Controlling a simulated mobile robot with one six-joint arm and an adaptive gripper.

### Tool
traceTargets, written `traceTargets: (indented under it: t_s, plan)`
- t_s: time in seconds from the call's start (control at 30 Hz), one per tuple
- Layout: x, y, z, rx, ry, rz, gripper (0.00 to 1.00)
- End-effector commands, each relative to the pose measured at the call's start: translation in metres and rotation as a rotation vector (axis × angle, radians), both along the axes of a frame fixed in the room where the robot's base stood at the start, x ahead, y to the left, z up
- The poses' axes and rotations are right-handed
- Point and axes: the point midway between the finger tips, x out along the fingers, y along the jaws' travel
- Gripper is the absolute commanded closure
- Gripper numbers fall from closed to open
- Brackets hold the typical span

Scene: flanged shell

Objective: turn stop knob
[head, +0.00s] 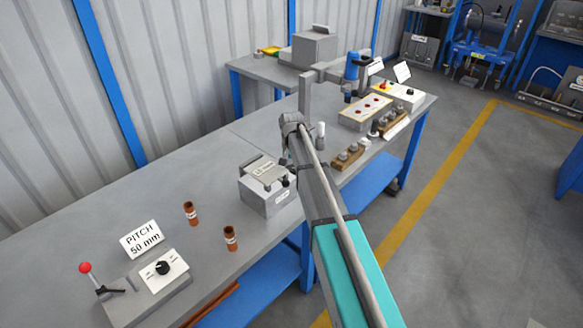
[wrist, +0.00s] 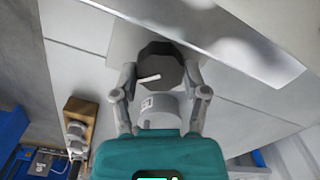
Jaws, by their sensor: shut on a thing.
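In the wrist view, a dark many-sided knob (wrist: 160,66) with a white pointer line sits between the two fingers of my gripper (wrist: 161,80). The fingers are closed on its left and right sides. The pointer lies nearly level, tilted slightly up to the right. A pale grey round part with a small label (wrist: 158,110) shows between the knob and my teal palm. In the head view, my arm reaches over the bench, and I cannot make out the fingertips or the held knob there.
A grey labelled box (head: 266,203) stands left of my arm. A wooden block with pegs (head: 348,157) stands right of it, and a drill stand (head: 306,92) rises behind. Two brown tubes and a box with a black dial (head: 162,268) are at lower left.

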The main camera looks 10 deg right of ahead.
Motion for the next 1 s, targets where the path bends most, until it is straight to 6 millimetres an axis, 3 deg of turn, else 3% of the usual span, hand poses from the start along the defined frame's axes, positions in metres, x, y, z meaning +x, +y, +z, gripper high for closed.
traceTargets:
  t_s: [0.57,0.6,0.77,1.0]
  plan:
    - [-0.0006,0.0,-0.0002,0.0,0.001,-0.046,0.9]
    - [-0.0006,-0.0001,-0.0002,0.0,0.001,-0.046,0.37]
    - [-0.0004,-0.0002,-0.0001,0.0,0.001,-0.045,0.08]
    - [-0.0002,-0.0004,-0.0001,0.0,0.0,-0.045,0.08]
